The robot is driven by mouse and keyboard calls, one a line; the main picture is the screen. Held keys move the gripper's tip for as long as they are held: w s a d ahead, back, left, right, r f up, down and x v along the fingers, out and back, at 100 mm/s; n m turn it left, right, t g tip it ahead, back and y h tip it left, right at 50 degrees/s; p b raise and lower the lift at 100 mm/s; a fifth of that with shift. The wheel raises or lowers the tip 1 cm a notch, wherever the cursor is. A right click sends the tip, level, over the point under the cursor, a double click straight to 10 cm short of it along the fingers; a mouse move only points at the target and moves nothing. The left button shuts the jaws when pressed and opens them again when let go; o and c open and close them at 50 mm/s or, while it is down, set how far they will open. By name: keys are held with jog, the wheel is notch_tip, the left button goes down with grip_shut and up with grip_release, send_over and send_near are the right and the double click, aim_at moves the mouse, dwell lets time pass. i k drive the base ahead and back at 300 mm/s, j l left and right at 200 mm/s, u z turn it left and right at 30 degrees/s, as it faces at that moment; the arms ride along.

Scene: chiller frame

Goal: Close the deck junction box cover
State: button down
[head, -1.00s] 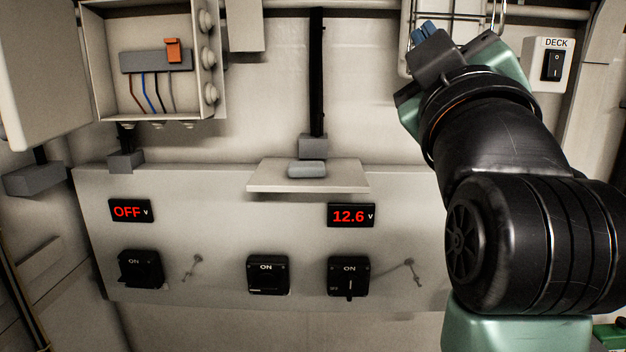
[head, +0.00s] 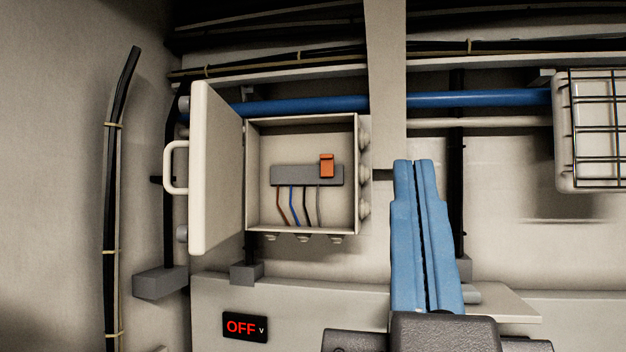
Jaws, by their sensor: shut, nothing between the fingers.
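The junction box (head: 303,122) is on the wall left of centre in the head view, with coloured wires, a grey terminal strip and an orange part (head: 327,166) inside. Its cover (head: 214,170) is hinged on the left side and stands wide open, swung out to the left. A pale handle (head: 175,168) is on the cover's left edge. My gripper (head: 415,165) is right of the box, with its blue fingers pointing up and together, holding nothing. It is apart from the cover, with the open box between them in the picture.
A blue pipe (head: 460,99) runs behind the box top. A caged lamp (head: 592,125) is at the upper right. A shelf (head: 505,304) lies behind my gripper. An OFF display (head: 245,327) is below the box. Cables (head: 113,190) run down the left wall.

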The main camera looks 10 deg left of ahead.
aim_at(214, 143)
jog(key=j, duration=0.7)
jog(key=i+j, duration=0.15)
jog(key=j, duration=0.5)
jog(key=j+u, duration=0.15)
jog(key=u, duration=0.85)
